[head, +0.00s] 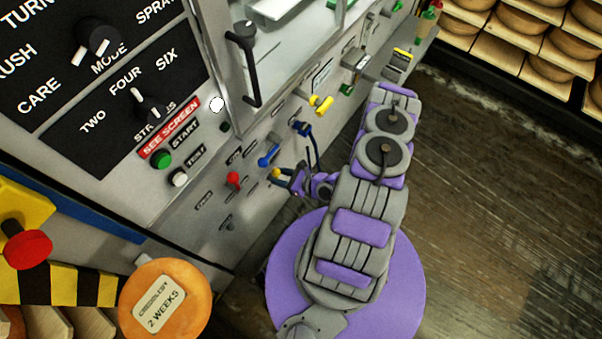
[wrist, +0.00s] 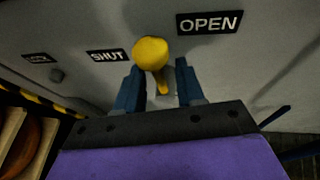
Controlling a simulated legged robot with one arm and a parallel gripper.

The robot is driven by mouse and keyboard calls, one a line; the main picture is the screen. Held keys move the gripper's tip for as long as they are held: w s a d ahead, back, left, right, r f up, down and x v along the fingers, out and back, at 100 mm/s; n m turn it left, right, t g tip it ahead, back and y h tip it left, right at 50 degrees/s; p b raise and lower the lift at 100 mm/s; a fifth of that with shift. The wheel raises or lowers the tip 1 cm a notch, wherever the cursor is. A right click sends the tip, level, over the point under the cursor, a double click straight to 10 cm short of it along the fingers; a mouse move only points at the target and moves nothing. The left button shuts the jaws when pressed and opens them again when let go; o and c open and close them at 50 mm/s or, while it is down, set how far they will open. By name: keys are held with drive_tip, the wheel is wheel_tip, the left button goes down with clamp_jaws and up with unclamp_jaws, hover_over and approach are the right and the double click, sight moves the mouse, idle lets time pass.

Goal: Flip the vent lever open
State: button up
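The yellow lever (wrist: 150,52) is in the wrist view on the grey panel, with its rounded end at the top and a narrower part reaching down. A SHUT label (wrist: 107,56) is on its left and an OPEN label (wrist: 209,22) on its right. My gripper (wrist: 159,68) is open, its two dark blue fingers on either side of the lever's narrow part, with visible gaps. In the head view, my gripper (head: 286,183) is at the panel's lower part, beside the yellow lever (head: 275,174), which is small and partly hidden there.
A red lever (head: 233,180), a blue lever (head: 268,155) and another yellow lever (head: 321,104) are on the same panel. A dark blue part (head: 302,128) with a thin rod is close above my gripper. Open floor (head: 480,200) lies to the right.

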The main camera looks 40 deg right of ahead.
drive_tip(key=p+v, duration=0.3)
drive_tip(key=v, duration=1.4)
drive_tip(key=shift+s+d+r, duration=0.1)
idle(0.4)
